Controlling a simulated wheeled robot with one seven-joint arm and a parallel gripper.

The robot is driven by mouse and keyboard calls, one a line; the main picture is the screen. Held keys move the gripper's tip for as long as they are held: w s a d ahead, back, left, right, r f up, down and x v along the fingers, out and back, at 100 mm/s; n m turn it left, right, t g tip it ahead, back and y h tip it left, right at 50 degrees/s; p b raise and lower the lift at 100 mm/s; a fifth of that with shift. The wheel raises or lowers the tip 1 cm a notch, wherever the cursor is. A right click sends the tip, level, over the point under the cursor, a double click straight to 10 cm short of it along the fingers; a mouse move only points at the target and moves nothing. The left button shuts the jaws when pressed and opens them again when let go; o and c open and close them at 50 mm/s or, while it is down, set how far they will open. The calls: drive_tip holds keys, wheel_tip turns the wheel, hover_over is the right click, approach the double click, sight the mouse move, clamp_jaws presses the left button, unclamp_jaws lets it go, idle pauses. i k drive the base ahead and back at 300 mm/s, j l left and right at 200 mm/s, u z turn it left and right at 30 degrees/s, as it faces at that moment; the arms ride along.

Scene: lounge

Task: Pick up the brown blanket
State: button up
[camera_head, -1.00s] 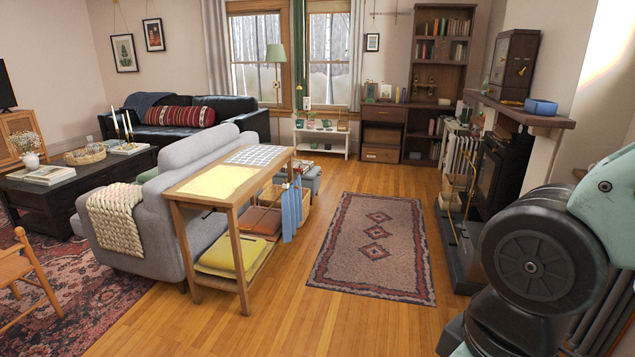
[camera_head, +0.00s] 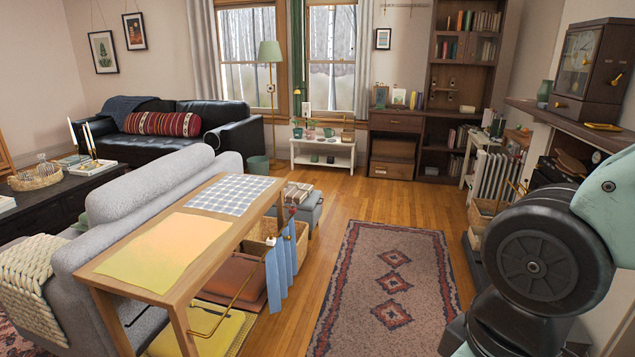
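My arm shows at the right edge, well apart from the table. My gripper is outside the view.
The grey sofa (camera_head: 150,185) stands along the table's left side. A wicker basket (camera_head: 298,236) and grey footstool (camera_head: 305,211) are beyond the brown piece. A patterned rug (camera_head: 385,275) covers open floor to the right. The fireplace and radiator (camera_head: 494,178) line the right side.

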sight(295, 192)
drive_tip(key=i, duration=4)
drive_tip(key=i+u, duration=0.1)
drive_tip(key=i, duration=0.5)
drive_tip(key=i+l+u, duration=0.1)
drive_tip(key=i, duration=0.55)
